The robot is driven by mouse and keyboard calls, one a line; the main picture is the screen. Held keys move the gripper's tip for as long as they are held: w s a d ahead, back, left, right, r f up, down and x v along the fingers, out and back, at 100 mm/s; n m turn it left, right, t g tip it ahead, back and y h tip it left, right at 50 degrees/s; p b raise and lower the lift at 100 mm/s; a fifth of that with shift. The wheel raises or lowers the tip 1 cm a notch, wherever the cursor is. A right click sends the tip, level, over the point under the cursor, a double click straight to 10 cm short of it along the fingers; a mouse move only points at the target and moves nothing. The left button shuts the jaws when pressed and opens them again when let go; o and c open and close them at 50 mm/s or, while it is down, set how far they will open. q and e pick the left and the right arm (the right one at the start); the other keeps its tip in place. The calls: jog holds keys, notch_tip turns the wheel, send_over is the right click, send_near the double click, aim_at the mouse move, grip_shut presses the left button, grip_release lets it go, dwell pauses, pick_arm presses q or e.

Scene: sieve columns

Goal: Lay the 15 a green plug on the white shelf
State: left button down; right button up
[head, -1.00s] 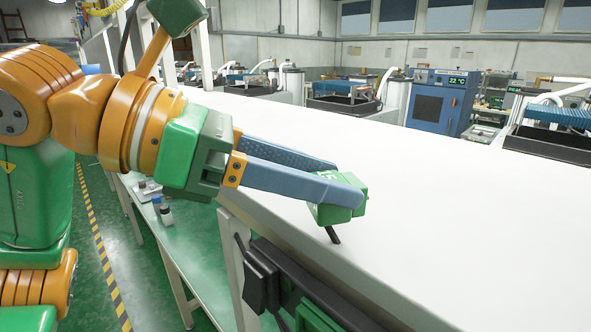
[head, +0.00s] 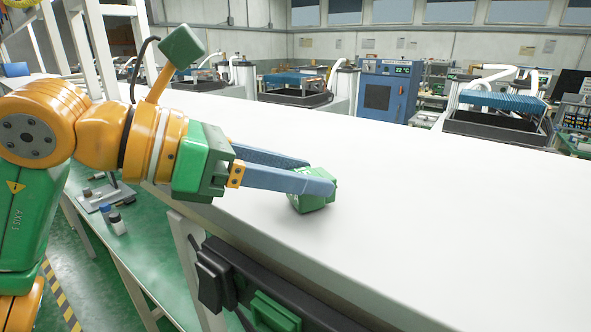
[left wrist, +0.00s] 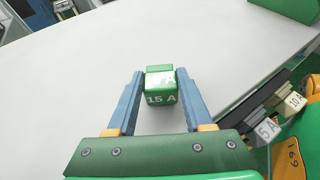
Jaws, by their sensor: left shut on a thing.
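The green plug (head: 318,200) is held at the tips of my left gripper (head: 312,180). In the left wrist view the plug (left wrist: 161,90) shows white "15 A" lettering and sits between the two blue fingers of the gripper (left wrist: 160,88). The white shelf (head: 420,200) lies under and around the plug, and fills much of the left wrist view (left wrist: 230,60). The plug is over the shelf, near its front edge. It is low, and I cannot tell whether it touches the surface. My right gripper is not in view.
A black strip (head: 250,280) with a black plug (head: 215,275) and a green one (head: 275,310) runs below the shelf's front edge. In the left wrist view, plugs marked "5 A" (left wrist: 267,130) and "10 A" (left wrist: 296,101) show at right. The shelf surface beyond is clear.

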pick_arm(q)
jog(key=shift+c, duration=1.1)
grip_release()
